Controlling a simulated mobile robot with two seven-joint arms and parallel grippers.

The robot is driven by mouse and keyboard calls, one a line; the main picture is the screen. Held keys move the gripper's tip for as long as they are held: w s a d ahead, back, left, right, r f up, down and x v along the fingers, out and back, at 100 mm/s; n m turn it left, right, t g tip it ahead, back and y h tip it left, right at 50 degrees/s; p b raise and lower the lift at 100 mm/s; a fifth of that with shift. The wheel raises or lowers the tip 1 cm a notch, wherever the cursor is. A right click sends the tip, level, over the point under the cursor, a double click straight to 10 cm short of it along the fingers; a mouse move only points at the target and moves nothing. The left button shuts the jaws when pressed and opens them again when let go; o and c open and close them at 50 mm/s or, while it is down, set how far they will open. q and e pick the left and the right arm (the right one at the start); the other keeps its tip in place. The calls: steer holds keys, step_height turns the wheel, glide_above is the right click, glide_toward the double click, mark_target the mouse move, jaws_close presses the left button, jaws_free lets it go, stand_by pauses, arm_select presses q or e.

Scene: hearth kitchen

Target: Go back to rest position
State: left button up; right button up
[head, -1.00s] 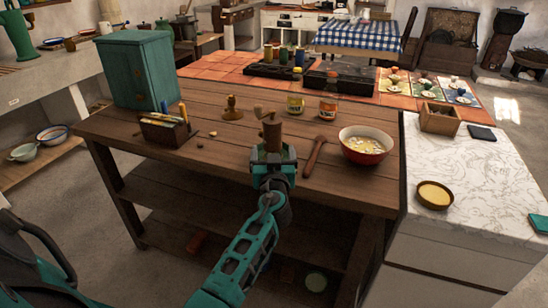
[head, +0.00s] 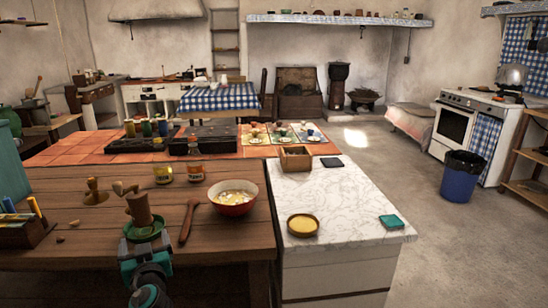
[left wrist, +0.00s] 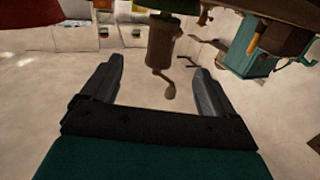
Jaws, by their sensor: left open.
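My left gripper (head: 143,250) is at the front edge of the wooden table (head: 235,237), just below the brown hand grinder (head: 139,209) in the head view. Its two fingers are spread and empty in the left wrist view (left wrist: 160,68). There the scene looks upside down, and the grinder (left wrist: 160,45) shows between and beyond the fingertips, with no finger seen touching it. The grinder stands upright with its crank on top. A green round shape shows at its foot. My right gripper is not in view.
A wooden spoon (head: 187,222) and a red bowl (head: 232,208) lie right of the grinder. A pencil box (head: 22,235) is at left. The white counter (head: 345,210) adjoins at right, with a yellow dish (head: 302,224).

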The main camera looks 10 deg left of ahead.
arm_select(q)
steer(key=s+d+f+m+g+h+p, duration=0.1)
steer(key=s+d+f+m+h, duration=0.2)
steer(key=s+d, duration=0.3)
steer(key=s+d+f+m+g+h+p, duration=0.1)
steer(key=s+d+f+m+h, duration=0.2)
steer(key=s+d+f, duration=0.3)
steer(key=s+d+f+m+g+h+p, duration=0.1)
steer(key=s+d+f+h, duration=0.4)
steer(key=s, duration=0.9)
steer(key=shift+s+d+f+m+g+h, duration=0.2)
steer(key=shift+d+f+m+g+h, duration=0.1)
steer(key=shift+d+m+g, duration=0.5)
steer(key=shift+a, duration=0.2)
